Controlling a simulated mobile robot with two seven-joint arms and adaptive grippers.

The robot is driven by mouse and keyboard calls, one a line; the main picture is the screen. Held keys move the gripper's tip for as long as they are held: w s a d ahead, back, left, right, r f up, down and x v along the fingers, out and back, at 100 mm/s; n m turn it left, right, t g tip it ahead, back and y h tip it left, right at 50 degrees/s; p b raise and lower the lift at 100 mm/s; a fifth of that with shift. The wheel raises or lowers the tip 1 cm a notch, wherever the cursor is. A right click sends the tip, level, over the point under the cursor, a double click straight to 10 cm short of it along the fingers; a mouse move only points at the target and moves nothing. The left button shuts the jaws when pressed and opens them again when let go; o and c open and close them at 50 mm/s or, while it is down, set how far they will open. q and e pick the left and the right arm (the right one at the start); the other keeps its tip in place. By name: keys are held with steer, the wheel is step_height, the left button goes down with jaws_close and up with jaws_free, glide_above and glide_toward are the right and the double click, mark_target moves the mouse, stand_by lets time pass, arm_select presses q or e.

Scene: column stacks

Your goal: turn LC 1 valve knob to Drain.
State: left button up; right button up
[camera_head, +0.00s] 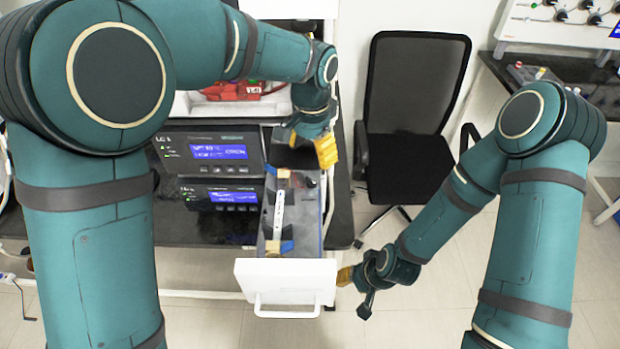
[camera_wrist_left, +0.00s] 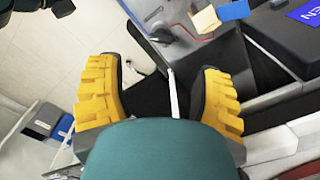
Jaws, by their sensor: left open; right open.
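The LC 1 unit (camera_head: 208,149) is a dark box with a lit blue screen, left of centre in the head view. My left gripper (camera_head: 312,150) is just right of the LC 1 unit, above the back of an open drawer. In the left wrist view the left gripper (camera_wrist_left: 161,95) has its yellow fingers wide apart, with nothing held. My right gripper (camera_head: 346,276) is open beside the drawer's white front, low in the picture.
The open drawer (camera_head: 297,268) holds a pale column with blue ends. A second unit (camera_head: 219,196) sits under LC 1. A black chair (camera_head: 412,85) stands to the right. A white panel with several black knobs (camera_head: 563,15) is at the far right. A red item (camera_head: 233,90) lies behind.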

mark_target(311, 180)
arm_select(q)
step_height(311, 180, down, 9)
steer(key=shift+a+f+b, duration=0.1)
steer(key=shift+b, duration=0.35)
jaws_close()
